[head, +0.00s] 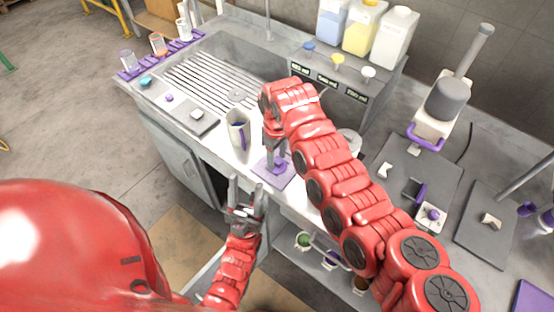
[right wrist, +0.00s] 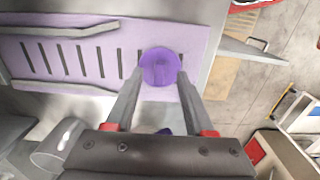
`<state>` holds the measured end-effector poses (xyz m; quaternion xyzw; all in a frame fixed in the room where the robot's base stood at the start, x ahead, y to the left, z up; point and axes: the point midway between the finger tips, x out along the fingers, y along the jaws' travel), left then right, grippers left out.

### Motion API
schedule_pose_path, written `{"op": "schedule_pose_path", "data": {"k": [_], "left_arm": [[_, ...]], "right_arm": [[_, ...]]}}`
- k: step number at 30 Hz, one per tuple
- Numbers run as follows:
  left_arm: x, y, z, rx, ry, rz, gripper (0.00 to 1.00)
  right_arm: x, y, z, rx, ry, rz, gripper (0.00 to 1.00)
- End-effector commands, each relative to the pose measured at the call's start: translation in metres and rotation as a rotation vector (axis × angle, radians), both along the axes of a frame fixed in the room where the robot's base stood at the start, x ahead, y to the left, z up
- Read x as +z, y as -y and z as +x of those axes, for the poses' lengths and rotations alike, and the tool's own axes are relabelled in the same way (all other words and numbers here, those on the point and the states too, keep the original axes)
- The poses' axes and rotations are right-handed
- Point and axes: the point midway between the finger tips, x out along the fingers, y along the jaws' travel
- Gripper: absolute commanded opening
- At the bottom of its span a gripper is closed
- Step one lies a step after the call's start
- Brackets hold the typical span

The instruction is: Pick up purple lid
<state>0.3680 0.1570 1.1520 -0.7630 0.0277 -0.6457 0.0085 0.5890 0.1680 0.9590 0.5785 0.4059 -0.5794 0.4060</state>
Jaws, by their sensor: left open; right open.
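The purple lid (right wrist: 160,66) is a small round disc, darker than the pale purple slotted rack (right wrist: 205,32) that it lies over near one end. In the right wrist view my right gripper (right wrist: 160,78) is open, with one fingertip on each side of the lid. I cannot tell whether they touch it. In the head view my right gripper (head: 275,158) points down at the rack (head: 264,178), and the lid (head: 281,166) partly shows beneath it. My left gripper (head: 246,192) is open and empty, in front of the counter edge, left of the rack.
Blue, yellow and white jugs (head: 363,28) stand at the back. A purple rack with several cups (head: 160,55) is far left. A grey device (head: 441,103) stands right. The counter front drops off to lower shelves.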

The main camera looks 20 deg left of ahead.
Motion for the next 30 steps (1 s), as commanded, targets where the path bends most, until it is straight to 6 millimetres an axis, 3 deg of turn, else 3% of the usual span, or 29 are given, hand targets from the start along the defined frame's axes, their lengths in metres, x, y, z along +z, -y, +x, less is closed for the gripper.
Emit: {"op": "schedule_pose_path", "data": {"k": [8,18,30], "left_arm": [[0.0041,0.0,0.0001,0.0,-0.001,0.0,0.5],[0.004,0.0,0.0001,0.0,-0.001,0.0,0.5],[0.004,0.0,0.0001,0.0,-0.001,0.0,0.5]], "right_arm": [[-0.0117,0.0003,0.0005,-0.001,0.002,0.0,0.54],[-0.0112,0.0004,0.0005,0.0,0.001,0.001,0.0],[-0.011,0.0004,0.0004,0.0,0.001,0.001,0.0]]}}
